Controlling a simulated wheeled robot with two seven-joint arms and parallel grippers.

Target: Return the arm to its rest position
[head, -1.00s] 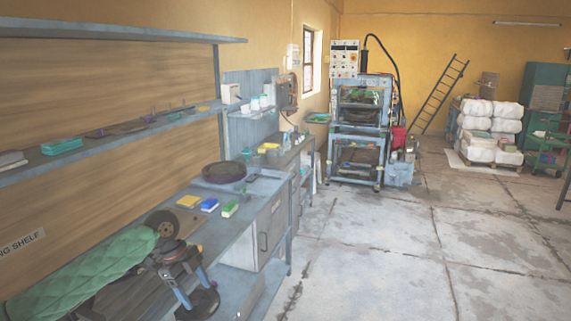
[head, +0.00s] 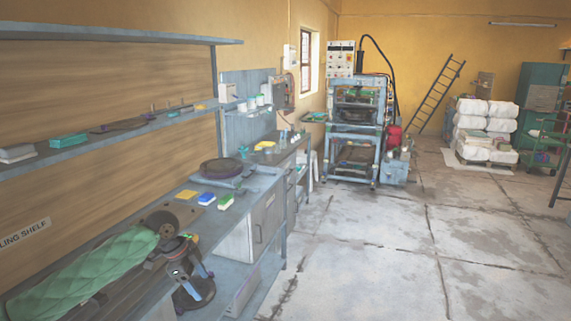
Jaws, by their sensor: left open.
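My left arm, in a green quilted sleeve, comes in from the lower left of the head view. My left gripper (head: 195,279) is open with nothing seen between its fingers. It is over the near end of the grey workbench (head: 157,213), close to the bench's front edge. A dark round object (head: 195,294) shows just below and behind the fingers; I cannot tell whether they touch it. My right gripper is not in view.
Yellow, blue and green-white blocks (head: 226,202) lie on the bench beyond the gripper, before a dark round plate (head: 221,168). A wall shelf (head: 100,140) runs above. The blue press (head: 355,130) stands at the back. The floor (head: 370,250) to the right is clear.

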